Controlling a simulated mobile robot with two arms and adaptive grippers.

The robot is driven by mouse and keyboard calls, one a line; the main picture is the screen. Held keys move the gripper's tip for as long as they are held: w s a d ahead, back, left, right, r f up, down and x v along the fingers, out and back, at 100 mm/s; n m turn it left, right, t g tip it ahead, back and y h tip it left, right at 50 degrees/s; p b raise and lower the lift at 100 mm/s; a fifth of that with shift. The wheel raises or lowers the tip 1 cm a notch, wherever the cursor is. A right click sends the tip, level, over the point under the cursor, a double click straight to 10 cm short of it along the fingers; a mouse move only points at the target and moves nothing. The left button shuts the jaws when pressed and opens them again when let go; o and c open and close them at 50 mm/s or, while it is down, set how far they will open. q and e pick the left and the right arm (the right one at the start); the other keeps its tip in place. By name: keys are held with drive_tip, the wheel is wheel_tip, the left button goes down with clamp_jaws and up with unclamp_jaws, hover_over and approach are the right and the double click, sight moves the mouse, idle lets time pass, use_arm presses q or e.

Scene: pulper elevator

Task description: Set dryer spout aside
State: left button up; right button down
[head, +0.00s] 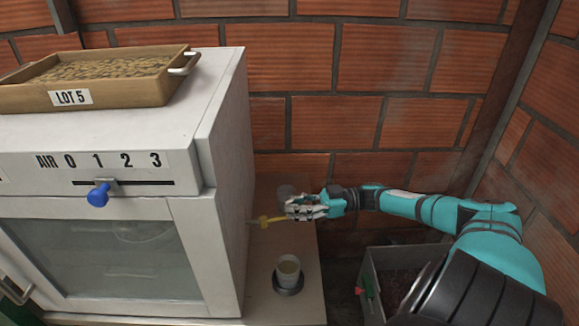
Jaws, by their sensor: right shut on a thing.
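My right gripper (307,207) is beside the right wall of the white dryer (222,150), above the narrow ledge. It is shut on a small yellow piece, which looks like the dryer spout (266,221). The yellow piece sticks out left of the fingers toward the dryer wall. I cannot tell whether it touches the wall. The fingers hide its right end. My left gripper is not in view.
A cup (288,269) stands on a dark round base on the ledge (302,306). A grey round object (286,191) shows just behind the gripper. A wooden tray marked LOT 5 (125,95) sits on the dryer. A grey bin (369,272) is at lower right. Brick walls close the corner.

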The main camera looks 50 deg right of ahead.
drive_tip(key=shift+d+r, duration=0.1)
drive_tip(key=shift+d, duration=0.15)
drive_tip(key=c, duration=1.8)
unclamp_jaws()
drive_tip(key=shift+c, duration=0.2)
drive_tip(key=o, duration=0.7)
drive_tip(key=shift+s+d, duration=0.3)
drive_tip(key=shift+c, duration=0.2)
drive_tip(key=shift+w+a, duration=0.15)
drive_tip(key=shift+a, duration=0.1)
drive_tip(key=v, duration=1.2)
